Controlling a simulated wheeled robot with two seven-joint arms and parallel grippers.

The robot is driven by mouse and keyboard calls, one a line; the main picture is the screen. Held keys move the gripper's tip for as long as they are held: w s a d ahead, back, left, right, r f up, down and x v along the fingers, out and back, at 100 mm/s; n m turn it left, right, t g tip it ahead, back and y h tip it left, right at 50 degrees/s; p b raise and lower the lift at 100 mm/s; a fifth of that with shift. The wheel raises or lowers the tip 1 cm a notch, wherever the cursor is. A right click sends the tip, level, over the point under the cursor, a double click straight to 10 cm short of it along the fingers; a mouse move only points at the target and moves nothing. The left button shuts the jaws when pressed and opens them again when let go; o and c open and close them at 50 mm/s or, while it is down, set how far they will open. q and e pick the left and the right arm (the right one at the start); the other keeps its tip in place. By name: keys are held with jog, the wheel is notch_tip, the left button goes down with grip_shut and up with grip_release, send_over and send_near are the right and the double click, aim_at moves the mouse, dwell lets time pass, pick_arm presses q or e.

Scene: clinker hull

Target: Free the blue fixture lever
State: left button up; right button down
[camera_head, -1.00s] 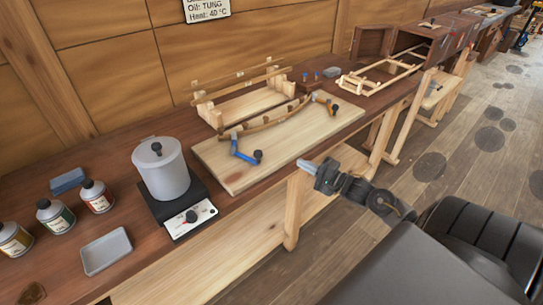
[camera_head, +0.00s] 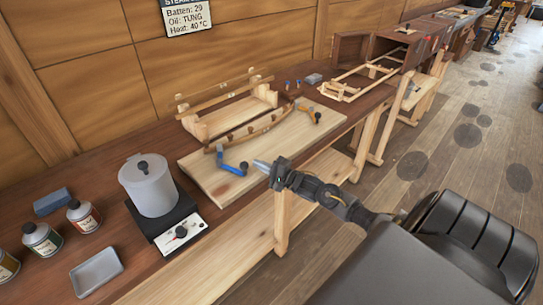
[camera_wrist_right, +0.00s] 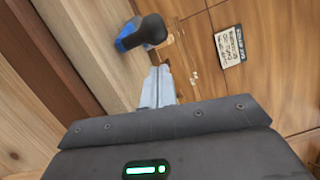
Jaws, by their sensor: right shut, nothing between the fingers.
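The blue fixture lever (camera_head: 229,167) with its black knob sits at the near left end of a curved wooden batten (camera_head: 255,131) on a pale board (camera_head: 215,184). My right gripper (camera_head: 262,164) is shut and empty, its fingertips just right of the knob in the head view. I cannot tell if they touch. In the right wrist view the shut fingers (camera_wrist_right: 158,86) point toward the black knob (camera_wrist_right: 151,30), with part of the blue lever (camera_wrist_right: 124,42) behind it. An orange lever (camera_head: 305,109) with a black knob is at the batten's other end. My left gripper is not in view.
A grey pot (camera_head: 149,187) on a black hotplate stands left of the board. Bottles (camera_head: 83,216), a blue block (camera_head: 53,201) and a grey tray (camera_head: 97,271) are farther left. A wooden rack (camera_head: 228,111) stands behind the batten. The floor right of the bench is open.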

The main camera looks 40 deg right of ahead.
jog(key=shift+s+a+r, duration=0.15)
jog(key=shift+a+r, duration=0.15)
jog(key=shift+a, duration=0.4)
jog(key=shift+a+f, duration=0.1)
jog(key=shift+p, duration=0.3)
